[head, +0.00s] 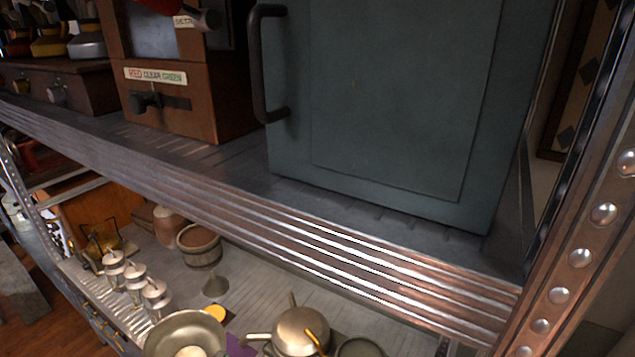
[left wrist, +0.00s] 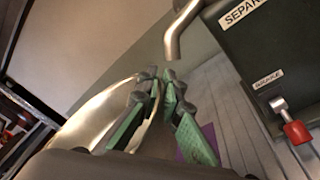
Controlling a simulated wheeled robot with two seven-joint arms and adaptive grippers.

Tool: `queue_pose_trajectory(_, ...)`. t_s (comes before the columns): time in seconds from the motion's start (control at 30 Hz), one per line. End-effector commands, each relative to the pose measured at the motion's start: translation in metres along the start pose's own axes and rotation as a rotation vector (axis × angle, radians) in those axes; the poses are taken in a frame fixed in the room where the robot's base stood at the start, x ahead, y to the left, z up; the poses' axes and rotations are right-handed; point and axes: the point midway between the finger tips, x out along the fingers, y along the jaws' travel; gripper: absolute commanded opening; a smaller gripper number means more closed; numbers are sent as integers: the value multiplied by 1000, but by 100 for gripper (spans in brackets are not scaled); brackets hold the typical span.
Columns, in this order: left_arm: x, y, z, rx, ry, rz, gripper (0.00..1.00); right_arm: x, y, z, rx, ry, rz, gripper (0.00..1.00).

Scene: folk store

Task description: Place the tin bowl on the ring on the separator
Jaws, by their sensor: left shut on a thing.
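In the left wrist view, my left gripper (left wrist: 162,75) is shut on the rim of the shiny tin bowl (left wrist: 92,112), which fills the left middle. To the right is a dark box, the separator (left wrist: 228,62), with a label starting "SEPAR", a red-tipped lever and a bent metal spout (left wrist: 180,35) above the fingers. I cannot make out the ring. In the head view a wide metal bowl (head: 165,334) shows at the bottom edge; I cannot tell if it is the held one. Neither gripper can be made out there.
The upper shelf's ribbed metal edge (head: 290,236) crosses the head view, with a grey-blue cabinet (head: 400,100) above. A riveted post (head: 560,262) stands right.

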Motion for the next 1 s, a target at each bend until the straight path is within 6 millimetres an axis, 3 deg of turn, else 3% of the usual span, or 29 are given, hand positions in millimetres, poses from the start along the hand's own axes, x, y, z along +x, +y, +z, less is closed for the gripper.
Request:
queue_pose_trajectory(0.1,-15,1,39,3,-45,-24,0,0,0,0,0,0,0,22)
queue_pose_trajectory(0.33,-35,0,86,-3,-95,-58,0,0,0,0,0,0,0,22)
queue_pose_trajectory(0.47,-39,1,96,-7,-105,-63,0,0,0,0,0,0,0,22)
queue_pose_trajectory(1.0,-39,0,96,-6,-106,-64,0,0,1,-2,-1,3,1,22)
